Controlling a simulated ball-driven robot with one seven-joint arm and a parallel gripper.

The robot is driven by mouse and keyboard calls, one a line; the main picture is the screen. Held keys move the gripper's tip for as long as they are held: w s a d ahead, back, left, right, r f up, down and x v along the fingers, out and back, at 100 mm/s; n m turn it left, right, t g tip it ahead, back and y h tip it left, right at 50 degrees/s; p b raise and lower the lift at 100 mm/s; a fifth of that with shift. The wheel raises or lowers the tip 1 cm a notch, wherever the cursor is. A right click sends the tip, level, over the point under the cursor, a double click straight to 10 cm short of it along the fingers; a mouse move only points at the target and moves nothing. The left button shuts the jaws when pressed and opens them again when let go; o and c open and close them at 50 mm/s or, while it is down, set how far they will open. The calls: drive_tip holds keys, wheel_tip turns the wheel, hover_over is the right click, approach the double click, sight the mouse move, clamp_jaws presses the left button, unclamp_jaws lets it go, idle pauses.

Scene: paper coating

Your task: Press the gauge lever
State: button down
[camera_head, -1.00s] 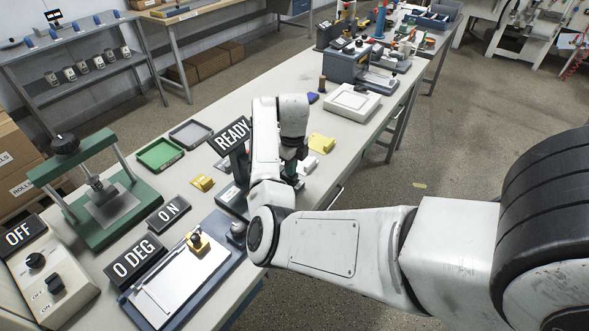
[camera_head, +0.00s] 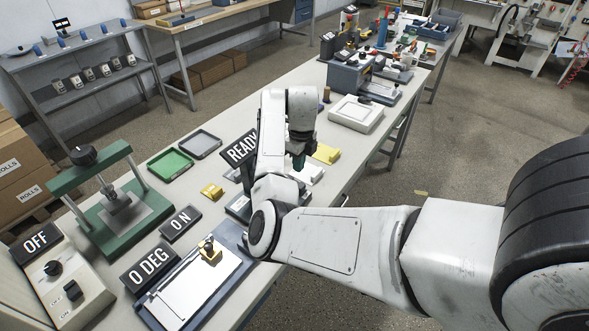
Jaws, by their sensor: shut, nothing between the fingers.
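The gauge stands mid-bench under a black READY sign (camera_head: 240,149). Part of its blue-grey base (camera_head: 238,206) shows to the left of my arm. My arm covers most of the gauge, and I cannot make out its lever. My gripper (camera_head: 298,163) points down just right of the gauge, mostly hidden under the white wrist. Its dark tip is small, shut and empty. I cannot tell whether it touches anything.
A yellow block (camera_head: 326,153) and a white piece (camera_head: 308,174) lie close to my gripper. Green (camera_head: 170,164) and grey (camera_head: 200,144) trays lie left of the sign. A green press (camera_head: 118,205) and a blue board (camera_head: 190,280) stand nearer.

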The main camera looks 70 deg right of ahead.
wheel_tip(320, 180, up, 8)
drive_tip(key=b, duration=0.1)
drive_tip(key=shift+s+b, duration=0.25)
drive_tip(key=shift+b, duration=0.05)
drive_tip(key=shift+a, duration=0.1)
